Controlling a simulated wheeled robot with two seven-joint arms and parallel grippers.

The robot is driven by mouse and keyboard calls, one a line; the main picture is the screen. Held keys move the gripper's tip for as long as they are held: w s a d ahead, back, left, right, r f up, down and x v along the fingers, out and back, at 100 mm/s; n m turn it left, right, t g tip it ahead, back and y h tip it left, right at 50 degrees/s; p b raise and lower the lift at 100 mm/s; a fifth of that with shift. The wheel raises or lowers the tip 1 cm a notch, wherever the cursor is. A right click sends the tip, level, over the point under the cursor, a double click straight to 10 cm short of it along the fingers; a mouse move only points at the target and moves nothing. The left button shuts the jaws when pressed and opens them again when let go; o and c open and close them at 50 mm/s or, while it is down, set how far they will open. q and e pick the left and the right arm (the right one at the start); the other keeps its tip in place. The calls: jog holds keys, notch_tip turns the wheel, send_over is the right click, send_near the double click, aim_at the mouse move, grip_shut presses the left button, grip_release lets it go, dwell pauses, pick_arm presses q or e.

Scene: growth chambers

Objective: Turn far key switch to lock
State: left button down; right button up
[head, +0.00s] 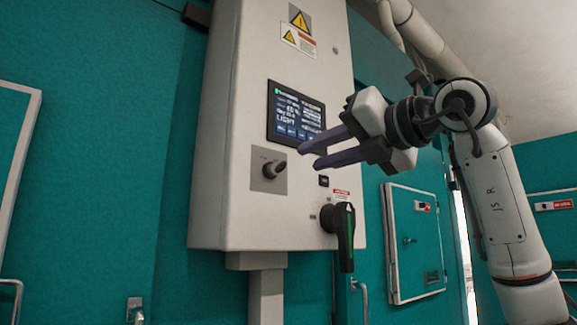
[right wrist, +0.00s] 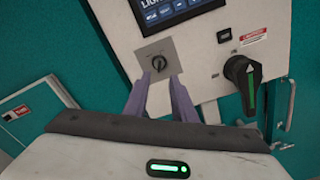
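A dark key switch (head: 274,169) sits on a small grey plate (head: 259,182) on the front of a white control box (head: 225,130), below its screen. It also shows in the right wrist view (right wrist: 159,63), between and beyond the two fingertips. It is the only key switch I see; whether it is the far one I cannot tell. My right gripper (head: 307,157) has its purple-grey fingers apart and empty, pointing at the switch from the right. The fingertips appear clear of it. They also show in the right wrist view (right wrist: 158,88). My left gripper is not in view.
A screen (head: 296,114) is above the switch. A large black rotary handle (head: 340,228) with a green stripe sticks out at the lower right; it also shows in the right wrist view (right wrist: 243,82). A small teal hatch (head: 412,243) is to the right.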

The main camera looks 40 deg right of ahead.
aim_at(286, 165)
jog(key=w, duration=0.2)
jog(key=w+p, duration=0.1)
jog(key=w, duration=0.2)
jog(key=w+a, duration=0.1)
jog(key=w, duration=0.2)
jog(key=shift+w, duration=0.25)
grip_shut()
